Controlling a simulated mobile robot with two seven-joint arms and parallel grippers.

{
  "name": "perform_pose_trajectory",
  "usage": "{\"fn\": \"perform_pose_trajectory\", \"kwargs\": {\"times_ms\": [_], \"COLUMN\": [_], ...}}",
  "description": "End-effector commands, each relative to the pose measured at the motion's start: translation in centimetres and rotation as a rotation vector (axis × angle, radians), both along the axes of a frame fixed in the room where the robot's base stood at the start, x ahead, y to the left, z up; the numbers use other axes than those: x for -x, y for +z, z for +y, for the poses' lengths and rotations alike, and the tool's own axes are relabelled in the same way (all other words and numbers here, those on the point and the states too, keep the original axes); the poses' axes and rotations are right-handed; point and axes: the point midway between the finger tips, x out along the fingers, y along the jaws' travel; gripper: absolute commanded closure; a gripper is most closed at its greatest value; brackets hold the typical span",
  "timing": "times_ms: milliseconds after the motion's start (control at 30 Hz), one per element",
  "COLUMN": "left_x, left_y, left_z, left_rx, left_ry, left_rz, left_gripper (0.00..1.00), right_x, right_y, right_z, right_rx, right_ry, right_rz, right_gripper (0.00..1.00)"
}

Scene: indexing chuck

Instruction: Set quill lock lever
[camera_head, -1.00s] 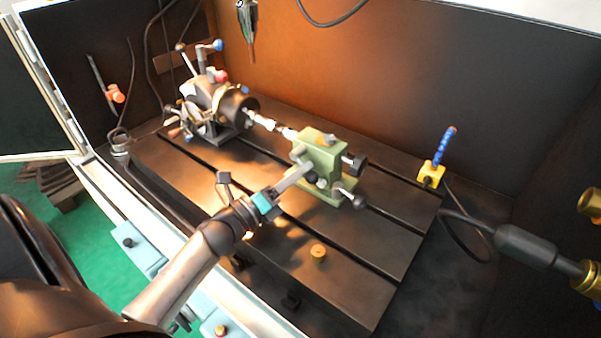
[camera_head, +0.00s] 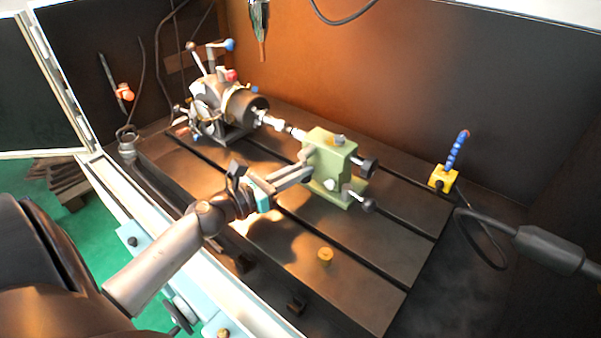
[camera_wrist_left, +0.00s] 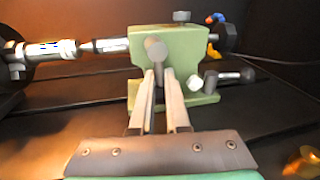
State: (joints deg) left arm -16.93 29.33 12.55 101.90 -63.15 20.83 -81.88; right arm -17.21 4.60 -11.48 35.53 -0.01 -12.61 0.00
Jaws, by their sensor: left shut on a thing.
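The green tailstock (camera_head: 330,165) stands on the slotted table, its quill pointing left toward the chuck (camera_head: 243,108). The quill lock lever shows in the wrist view as a grey round-ended rod (camera_wrist_left: 155,48) on the tailstock's near face. My left gripper (camera_head: 309,172) reaches in from the front left. In the wrist view its two fingers (camera_wrist_left: 160,82) close on the lever's lower part, just in front of the green body. The fingers hide the exact contact and part of the lever. My right gripper is not in view.
The slotted table (camera_head: 370,255) has free room at the front right, with a small brass knob (camera_head: 325,256) on it. A yellow block with a blue hose (camera_head: 442,178) stands at the right.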

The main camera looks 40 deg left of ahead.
Motion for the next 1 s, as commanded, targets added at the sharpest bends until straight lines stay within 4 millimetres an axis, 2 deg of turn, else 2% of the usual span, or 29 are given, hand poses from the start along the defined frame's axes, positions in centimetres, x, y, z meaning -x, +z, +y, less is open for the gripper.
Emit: {"fn": "perform_pose_trajectory", "kwargs": {"times_ms": [300,733,767,1000], "left_x": [-0.03,-0.05,-0.05,-0.05], "left_y": [0.07,0.09,0.09,0.07], "left_z": [0.33,0.4,0.4,0.35], "left_rx": [-0.083,-0.092,-0.092,-0.089], "left_ry": [0.001,0.003,0.003,0.002], "left_rz": [-0.008,-0.008,-0.008,-0.008], "left_gripper": [1.0,1.0,0.84,0.57], "right_x": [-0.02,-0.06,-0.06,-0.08], "right_y": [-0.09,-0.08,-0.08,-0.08], "right_z": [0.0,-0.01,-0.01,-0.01], "right_rx": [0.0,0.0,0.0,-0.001], "right_ry": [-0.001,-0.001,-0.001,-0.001], "right_rz": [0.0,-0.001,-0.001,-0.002], "right_gripper": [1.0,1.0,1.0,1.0]}}
